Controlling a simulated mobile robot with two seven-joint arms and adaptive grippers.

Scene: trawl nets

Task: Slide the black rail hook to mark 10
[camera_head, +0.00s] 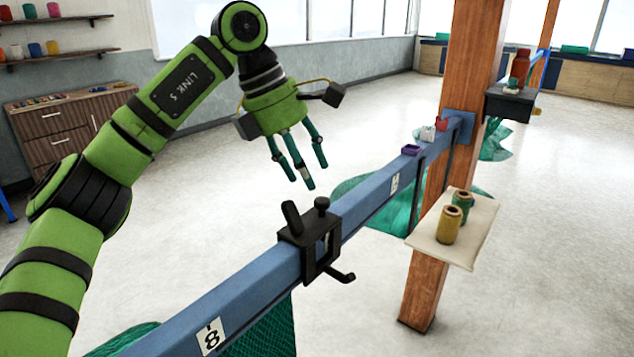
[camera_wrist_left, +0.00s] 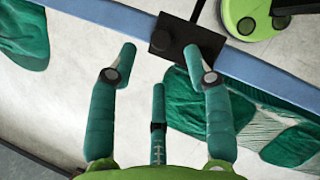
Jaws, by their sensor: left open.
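The black rail hook (camera_head: 322,238) sits on the blue rail (camera_head: 255,284), between the label marked 8 (camera_head: 210,337) and a farther label (camera_head: 394,183) too small to read surely. It has an upright handle, a knob on top and a hook hanging on the near right side. My left gripper (camera_head: 304,172) is open and empty, above and behind the hook, apart from it. In the left wrist view the black hook (camera_wrist_left: 196,38) lies beyond the spread teal fingers (camera_wrist_left: 165,68), nearer the right finger. My right gripper is out of view.
Purple, white and red small items stand on the rail's far part, by the wooden post (camera_head: 468,75). A cream shelf (camera_head: 474,250) holds two spools beside the rail. Green nets (camera_head: 270,332) hang below the rail. The air above the rail near the hook is clear.

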